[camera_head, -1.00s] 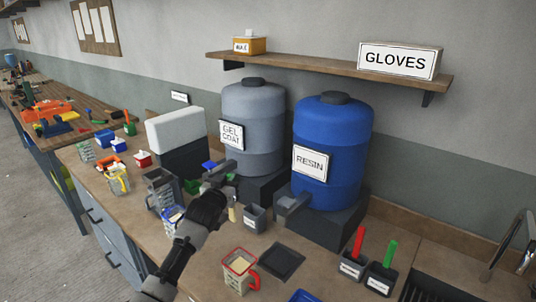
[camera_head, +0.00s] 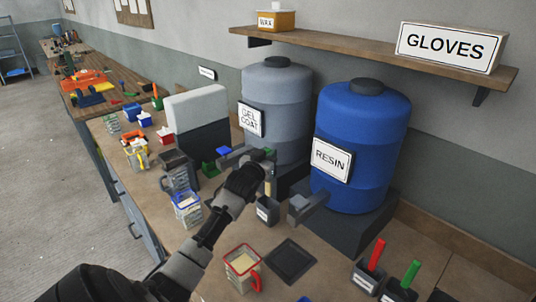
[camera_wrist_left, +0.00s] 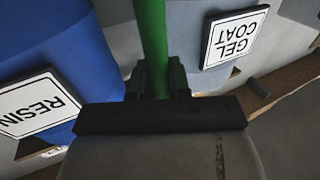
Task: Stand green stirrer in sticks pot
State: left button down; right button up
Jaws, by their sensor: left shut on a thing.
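My left gripper (camera_head: 264,160) is in front of the grey gel coat drum. It is shut on the green stirrer (camera_wrist_left: 151,40), whose green shaft runs up between the jaws in the left wrist view. In the head view the stirrer is mostly hidden by the gripper; a thin pale piece shows just below the jaws, above a small grey pot (camera_head: 266,211). The pot's label is too small to read, so I cannot tell whether it is the sticks pot. Two dark labelled pots at the lower right hold a red stick (camera_head: 376,254) and a green stick (camera_head: 411,273). My right gripper is out of view.
The gel coat drum (camera_head: 283,90) and blue resin drum (camera_head: 352,195) stand close behind; the resin tap (camera_head: 308,207) juts out beside the grey pot. A red-handled cup (camera_head: 242,268) and dark square tray (camera_head: 289,262) lie in front. Blue-rimmed (camera_head: 187,211) and grey jugs stand left.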

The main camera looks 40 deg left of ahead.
pick_arm(q)
jog(key=shift+f+b, duration=0.45)
jog(key=shift+f, duration=0.45)
jog(key=shift+s+f+b, duration=0.1)
jog(key=shift+f+b, duration=0.3)
jog(key=shift+f, duration=0.25)
jog(key=shift+f+b, duration=0.85)
jog(key=shift+f, duration=0.5)
jog(key=shift+f+b, duration=1.3)
jog(key=shift+f, duration=0.8)
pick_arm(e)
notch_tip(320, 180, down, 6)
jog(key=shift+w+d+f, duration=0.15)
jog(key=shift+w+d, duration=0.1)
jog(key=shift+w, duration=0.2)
pick_arm(q)
jog(key=c, duration=1)
grip_release()
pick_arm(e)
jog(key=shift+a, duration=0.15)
